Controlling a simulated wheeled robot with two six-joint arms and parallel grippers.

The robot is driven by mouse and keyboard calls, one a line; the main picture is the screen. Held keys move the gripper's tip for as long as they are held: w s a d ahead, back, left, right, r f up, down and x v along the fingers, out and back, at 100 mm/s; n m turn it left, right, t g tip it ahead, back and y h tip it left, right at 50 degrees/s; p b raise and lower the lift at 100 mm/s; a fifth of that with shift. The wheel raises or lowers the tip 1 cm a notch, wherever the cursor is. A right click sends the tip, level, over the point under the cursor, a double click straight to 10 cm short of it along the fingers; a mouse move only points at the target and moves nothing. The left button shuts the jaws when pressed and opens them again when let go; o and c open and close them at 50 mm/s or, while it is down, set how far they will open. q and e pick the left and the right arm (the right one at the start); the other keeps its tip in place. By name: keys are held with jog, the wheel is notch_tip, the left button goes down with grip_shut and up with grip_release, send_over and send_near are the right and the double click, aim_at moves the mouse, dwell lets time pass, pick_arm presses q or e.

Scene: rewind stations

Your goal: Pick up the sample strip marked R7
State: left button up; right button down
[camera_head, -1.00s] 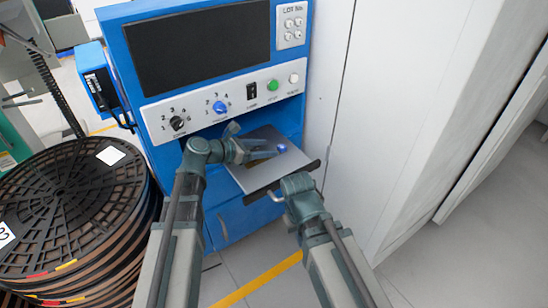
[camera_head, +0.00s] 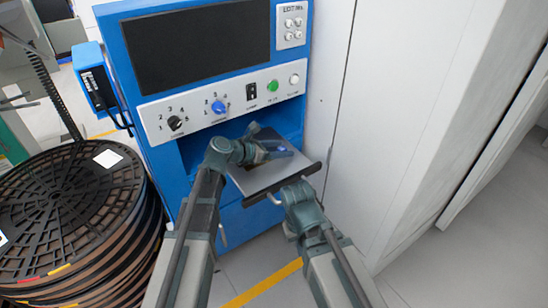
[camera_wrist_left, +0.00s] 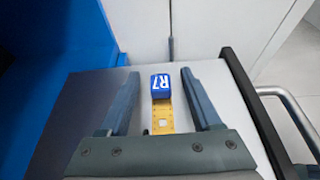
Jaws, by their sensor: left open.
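The sample strip marked R7 (camera_wrist_left: 161,118) is a yellow strip with a blue end block that reads R7, lying on a grey pull-out tray (camera_head: 262,182). In the left wrist view it lies between the two fingers of my left gripper (camera_wrist_left: 165,88), with a gap on each side. That gripper is open and over the tray; it also shows in the head view (camera_head: 279,151). The near end of the strip is hidden by the gripper body. My right gripper (camera_head: 284,194) is at the tray's front edge, and its fingers cannot be made out.
The tray's front has a dark bar and a metal handle (camera_wrist_left: 285,100). A blue machine (camera_head: 120,40) with knobs and buttons stands behind the tray. A white cabinet wall (camera_head: 400,110) closes off the right. A stack of black reels (camera_head: 70,215) stands at the left.

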pick_arm(q)
jog(key=shift+c, duration=0.3)
grip_shut()
jog(key=shift+r, duration=0.2)
pick_arm(e)
jog(key=shift+r, duration=0.2)
